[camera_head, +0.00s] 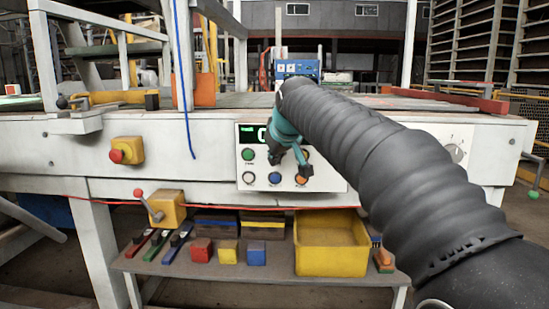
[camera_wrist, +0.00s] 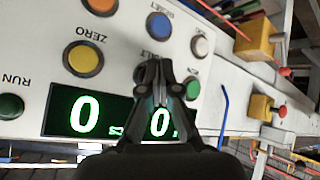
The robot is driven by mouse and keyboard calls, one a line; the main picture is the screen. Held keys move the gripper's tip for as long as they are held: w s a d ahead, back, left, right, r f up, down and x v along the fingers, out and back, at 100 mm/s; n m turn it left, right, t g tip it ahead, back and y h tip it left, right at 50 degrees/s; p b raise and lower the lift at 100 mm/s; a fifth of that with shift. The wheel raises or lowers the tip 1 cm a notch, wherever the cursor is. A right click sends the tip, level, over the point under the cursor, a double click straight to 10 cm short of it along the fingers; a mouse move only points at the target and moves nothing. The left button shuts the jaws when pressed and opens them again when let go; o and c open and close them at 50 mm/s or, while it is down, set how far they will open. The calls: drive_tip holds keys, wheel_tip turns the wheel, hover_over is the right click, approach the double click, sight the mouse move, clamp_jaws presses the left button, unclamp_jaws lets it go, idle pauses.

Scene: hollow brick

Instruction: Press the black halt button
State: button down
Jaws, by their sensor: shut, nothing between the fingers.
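The white control panel (camera_head: 262,170) faces me, with a green display and several coloured buttons. It fills much of the wrist view, turned over. My gripper (camera_head: 276,158) is in front of the panel's middle; in the wrist view its dark fingertips (camera_wrist: 156,64) are together, with nothing between them. They lie over the spot below a partly hidden label, between the yellow ZERO button (camera_wrist: 83,58) and the green button (camera_wrist: 191,88). I cannot make out the black button apart from the dark fingers. Whether the tips touch the panel cannot be told.
Neighbouring buttons are blue (camera_wrist: 158,25), white (camera_wrist: 199,45) and green RUN (camera_wrist: 11,107). A yellow box with a red button (camera_head: 126,150) sits to the left on the frame.

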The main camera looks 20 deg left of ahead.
drive_tip(key=shift+s+d, duration=0.1)
drive_tip(key=shift+s, duration=0.35)
drive_tip(key=shift+s+d+b, duration=0.2)
drive_tip(key=shift+s+b, duration=0.3)
drive_tip(key=shift+s, duration=0.3)
drive_tip(key=shift+s+d+b, duration=0.2)
drive_tip(key=shift+s+b, duration=0.25)
drive_tip(key=shift+s, duration=0.4)
drive_tip(key=shift+s+d+b, duration=0.2)
drive_tip(key=shift+s+b, duration=0.3)
drive_tip(key=shift+s, duration=0.3)
wheel_tip(320, 180, down, 9)
drive_tip(key=s+d+m+g+h, duration=0.1)
drive_tip(key=s+g, duration=0.1)
drive_tip(key=s+d+f+m+h, duration=0.1)
drive_tip(key=s+d+f+m, duration=0.2)
drive_tip(key=s+d+f, duration=0.3)
drive_tip(key=s+d+f+m+h, duration=0.1)
drive_tip(key=s+d+f+m, duration=0.2)
drive_tip(key=s+d+f, duration=0.3)
drive_tip(key=s+d+f+m+h, duration=0.2)
drive_tip(key=s+d+f, duration=0.3)
drive_tip(key=s+d, duration=0.9)
drive_tip(key=shift+d+f+m, duration=0.4)
drive_tip(key=shift+d+m, duration=0.2)
drive_tip(key=shift+d, duration=3.75)
